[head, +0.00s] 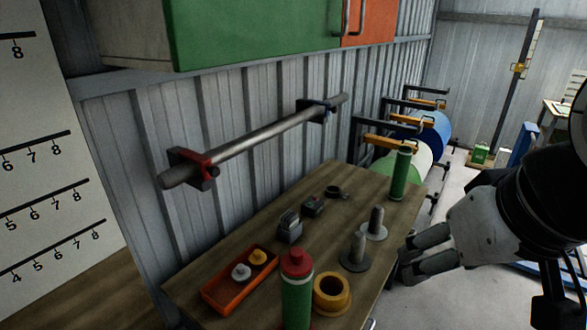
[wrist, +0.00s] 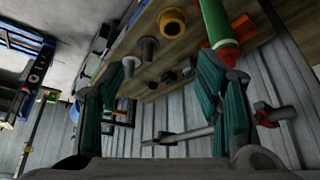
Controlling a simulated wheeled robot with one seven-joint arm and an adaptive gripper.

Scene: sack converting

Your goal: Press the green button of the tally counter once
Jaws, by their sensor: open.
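A small dark box with a red spot on top (head: 313,205), which looks like the tally counter, stands on the wooden table (head: 325,245) toward its wall side. Its green button is too small to make out for sure. My gripper (head: 405,257) is off the table's right edge, well apart from the box, with its fingers pointing left toward the table. In the wrist view my gripper (wrist: 171,66) is open and empty. Several small dark items show beyond the fingers there, and I cannot tell which is the counter.
Two grey spindles (head: 357,252) on round bases stand between gripper and box. A grey device (head: 289,228) is beside the box. Nearer are an orange tray (head: 226,303), a yellow ring (head: 332,293) and a red-capped green bottle (head: 297,295). A green cylinder (head: 399,173) stands at the far end.

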